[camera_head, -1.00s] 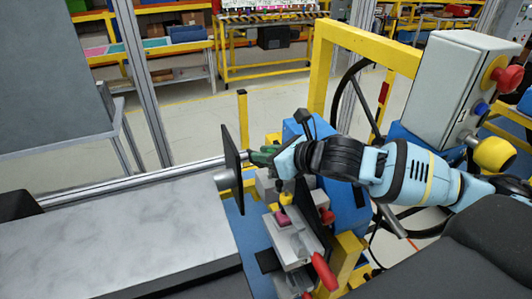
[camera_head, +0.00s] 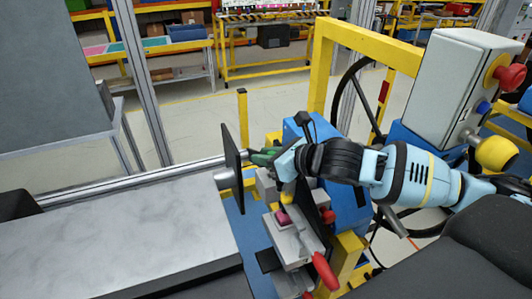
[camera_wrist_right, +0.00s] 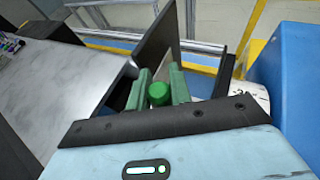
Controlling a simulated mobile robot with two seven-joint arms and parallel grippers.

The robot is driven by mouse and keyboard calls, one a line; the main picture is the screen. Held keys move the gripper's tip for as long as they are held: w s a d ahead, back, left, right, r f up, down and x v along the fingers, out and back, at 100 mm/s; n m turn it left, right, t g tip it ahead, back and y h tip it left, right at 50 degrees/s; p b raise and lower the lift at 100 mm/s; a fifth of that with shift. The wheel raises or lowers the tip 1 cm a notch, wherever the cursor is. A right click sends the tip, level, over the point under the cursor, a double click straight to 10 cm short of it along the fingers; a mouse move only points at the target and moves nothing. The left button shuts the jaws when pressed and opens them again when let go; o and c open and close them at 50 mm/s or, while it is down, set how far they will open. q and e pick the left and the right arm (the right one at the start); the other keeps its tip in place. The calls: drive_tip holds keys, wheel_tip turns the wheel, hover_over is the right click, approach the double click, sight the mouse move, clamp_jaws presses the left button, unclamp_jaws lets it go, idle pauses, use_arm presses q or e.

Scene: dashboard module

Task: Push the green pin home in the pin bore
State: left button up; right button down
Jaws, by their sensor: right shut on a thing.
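The green pin (camera_wrist_right: 158,94) shows in the right wrist view as a bright green round head between the two green fingers of my right gripper (camera_wrist_right: 159,88). The gripper is shut on it. In the head view my right gripper (camera_head: 263,157) reaches in from the right, its fingertips close to a dark upright plate (camera_head: 232,160). The pin cannot be told apart from the green fingers there. The pin bore cannot be made out in either view. How deep the pin sits cannot be told. My left gripper is not in view.
Below my right wrist stands a grey fixture (camera_head: 297,243) with a magenta part (camera_head: 283,215) and a red-handled clamp (camera_head: 325,272). A blue housing (camera_head: 348,205) and yellow frame (camera_head: 322,70) stand behind it. A control box (camera_head: 455,90) is at right. A grey bench top (camera_head: 110,235) lies left.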

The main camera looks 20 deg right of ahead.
drive_tip(key=shift+f, duration=0.65)
drive_tip(key=c, duration=1.3)
unclamp_jaws()
drive_tip(key=shift+c, duration=0.2)
drive_tip(key=shift+o, duration=0.8)
drive_tip(key=shift+f, duration=0.15)
